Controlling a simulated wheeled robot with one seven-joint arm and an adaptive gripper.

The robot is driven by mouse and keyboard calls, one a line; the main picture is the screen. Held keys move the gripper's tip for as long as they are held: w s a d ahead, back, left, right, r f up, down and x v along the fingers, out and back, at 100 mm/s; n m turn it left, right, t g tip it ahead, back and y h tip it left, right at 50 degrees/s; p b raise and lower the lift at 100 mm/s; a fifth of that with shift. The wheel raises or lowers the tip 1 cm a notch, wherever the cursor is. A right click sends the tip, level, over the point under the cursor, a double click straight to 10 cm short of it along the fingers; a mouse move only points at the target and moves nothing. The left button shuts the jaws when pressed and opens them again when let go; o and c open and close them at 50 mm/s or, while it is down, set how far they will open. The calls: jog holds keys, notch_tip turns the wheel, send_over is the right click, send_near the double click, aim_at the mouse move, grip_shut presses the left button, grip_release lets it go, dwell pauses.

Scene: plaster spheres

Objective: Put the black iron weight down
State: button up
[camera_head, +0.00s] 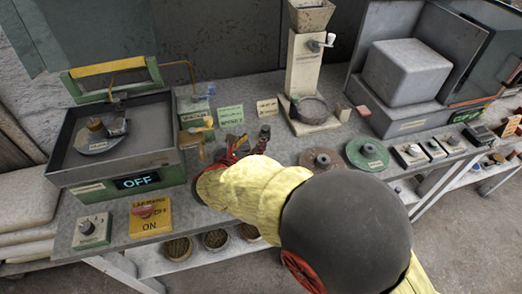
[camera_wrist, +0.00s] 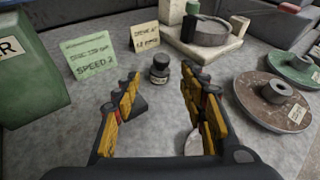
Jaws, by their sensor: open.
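In the wrist view, the small black iron weight (camera_wrist: 159,70) stands upright on the grey bench top, with a pale label on its front. My gripper (camera_wrist: 161,84) is open, with its yellow-padded fingers spread left and right. The weight appears between and just beyond the fingertips, with visible space on both sides. In the head view, my gripper (camera_head: 249,144) is over the middle of the bench, and my arm covers much of the area. I cannot clearly pick out the weight from the fingers there.
A green sign (camera_wrist: 89,56) and a cream sign (camera_wrist: 145,37) stand behind the weight. A brown disc (camera_wrist: 272,101) and a green disc (camera_wrist: 296,70) lie to the right. A green machine (camera_head: 140,181) reading OFF stands left. A stand with a dark bowl (camera_head: 312,111) is behind.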

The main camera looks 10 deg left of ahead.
jog(key=w+d+r+n+y, duration=0.3)
jog(key=w+r+n+y, duration=0.1)
jog(key=r+n, duration=0.5)
jog(key=s+d+r+n+g+y, duration=0.25)
jog(key=s+d+r+n, duration=0.25)
jog(key=d+r+n, duration=0.45)
jog(key=s+d+f+n+g+h, duration=0.2)
jog(key=s+d+f+n, duration=0.1)
jog(key=s+d+n, duration=0.6)
jog(key=s+d+f+n+g+h, duration=0.2)
jog(key=s+d+n, duration=0.7)
jog(key=s+d, duration=0.6)
jog(key=shift+s+f+g, duration=0.85)
jog(key=shift+s+f, duration=0.05)
jog(key=shift+s, duration=0.1)
jog(key=shift+h, duration=0.25)
